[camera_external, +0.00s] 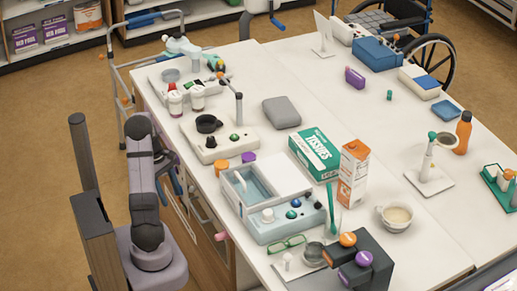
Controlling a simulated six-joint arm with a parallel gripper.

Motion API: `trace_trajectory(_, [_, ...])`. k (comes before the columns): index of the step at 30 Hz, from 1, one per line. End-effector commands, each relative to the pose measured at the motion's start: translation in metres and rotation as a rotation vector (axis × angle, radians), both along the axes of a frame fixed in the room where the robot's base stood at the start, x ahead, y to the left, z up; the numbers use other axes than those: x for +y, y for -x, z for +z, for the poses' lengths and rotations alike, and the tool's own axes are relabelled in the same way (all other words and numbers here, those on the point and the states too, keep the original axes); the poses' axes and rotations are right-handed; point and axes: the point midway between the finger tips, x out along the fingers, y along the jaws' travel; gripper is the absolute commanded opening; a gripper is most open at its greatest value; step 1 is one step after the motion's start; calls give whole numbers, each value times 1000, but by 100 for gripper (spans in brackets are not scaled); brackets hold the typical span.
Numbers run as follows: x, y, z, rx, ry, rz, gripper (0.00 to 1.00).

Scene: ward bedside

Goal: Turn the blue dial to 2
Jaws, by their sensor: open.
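A pale blue appliance (262,232) with a clear-lidded basin stands near the table's left front edge. Its sloped panel carries a small blue dial (296,203), a dark teal knob (291,214) and a white knob (267,214). The dial's markings are too small to read, so its setting cannot be told. My arm stands folded upright left of the table. My gripper (176,184) shows partly behind the arm, beside the table's edge, well left of the dial. It is open and holds nothing that I can see.
A green tissue box (315,156), an orange-white carton (353,172) and a teal brush in a glass stand right of the appliance. Green glasses (287,244) and a dark block with round knobs (362,262) lie in front. Orange and purple caps sit behind it.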

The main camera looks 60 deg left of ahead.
Motion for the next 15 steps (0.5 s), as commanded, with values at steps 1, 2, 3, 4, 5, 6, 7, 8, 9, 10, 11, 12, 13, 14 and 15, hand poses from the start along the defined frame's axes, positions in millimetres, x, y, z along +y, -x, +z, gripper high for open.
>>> trace_trajectory(1, [6,1,-30,-33,31,74,44])
trace_trajectory(2, [8,0,-38,-57,52,115,44])
trace_trajectory(3, [11,-1,-48,-90,77,169,44])
trace_trajectory(4, [15,-3,-55,-116,95,209,44])
trace_trajectory(5, [18,-4,-62,-143,114,248,44])
trace_trajectory(6, [23,-7,-70,-180,139,300,44])
trace_trajectory(7, [27,-8,-76,-209,155,338,44])
trace_trajectory(8, [31,-10,-82,-240,173,375,44])
trace_trajectory(9, [38,-12,-89,-281,194,425,44])
trace_trajectory(10, [43,-13,-94,-314,211,461,44])
trace_trajectory(11, [48,-15,-98,-347,225,496,44])
trace_trajectory(12, [57,-15,-104,-393,245,543,44])
trace_trajectory(13, [63,-16,-108,-427,258,577,44])
trace_trajectory(14, [69,-16,-112,-462,271,609,44])
trace_trajectory(15, [79,-16,-116,-511,285,653,44])
